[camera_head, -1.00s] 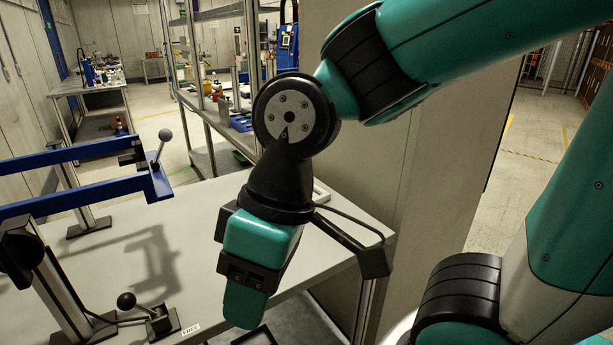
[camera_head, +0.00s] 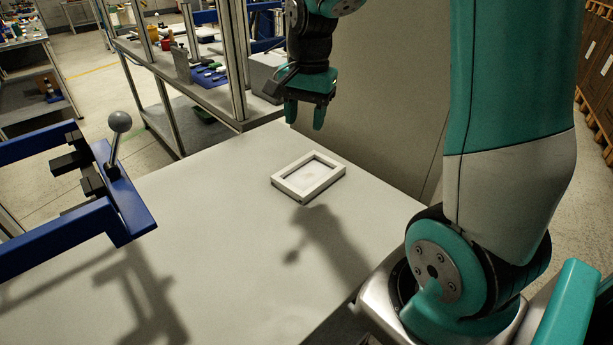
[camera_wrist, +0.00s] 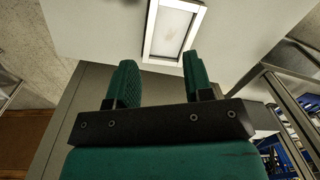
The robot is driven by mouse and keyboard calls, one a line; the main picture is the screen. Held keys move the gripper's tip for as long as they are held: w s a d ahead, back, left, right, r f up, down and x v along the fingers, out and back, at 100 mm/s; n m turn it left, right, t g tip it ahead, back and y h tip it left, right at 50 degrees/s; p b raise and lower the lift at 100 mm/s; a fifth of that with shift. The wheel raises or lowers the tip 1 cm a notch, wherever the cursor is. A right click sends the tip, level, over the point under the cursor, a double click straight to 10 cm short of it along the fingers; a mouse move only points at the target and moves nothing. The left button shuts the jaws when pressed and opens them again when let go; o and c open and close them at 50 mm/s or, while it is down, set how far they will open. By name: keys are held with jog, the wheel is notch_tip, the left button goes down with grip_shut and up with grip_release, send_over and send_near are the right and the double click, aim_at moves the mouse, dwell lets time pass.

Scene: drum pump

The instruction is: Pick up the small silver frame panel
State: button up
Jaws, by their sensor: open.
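The small silver frame panel (camera_head: 309,177) lies flat on the white tabletop in the head view, near the table's back right edge. It is a pale rectangular frame with a recessed middle. My gripper (camera_head: 305,115) is above the table, up and slightly behind the panel in the head view, with its green fingers pointing down. The fingers are apart and nothing is between them. In the wrist view the panel (camera_wrist: 174,32) shows beyond the open fingertips (camera_wrist: 158,70), cut off by the top edge. The gripper does not touch it.
A blue clamp fixture with a ball-ended lever (camera_head: 119,122) stands at the table's left. A grey panel (camera_head: 390,120) rises along the table's back right side. A metal-framed workbench (camera_head: 185,75) with parts stands behind. The tabletop (camera_head: 215,240) around the frame is clear.

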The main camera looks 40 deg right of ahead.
jog(key=d+f+m, duration=0.2)
jog(key=d+m, duration=0.2)
jog(key=d, duration=0.3)
send_over(324, 179)
jog(key=shift+h, duration=0.3)
notch_tip(324, 179, down, 11)
jog(key=shift+f, duration=0.1)
jog(key=shift+f+p, duration=0.6)
jog(key=shift+f, duration=2.35)
grip_shut()
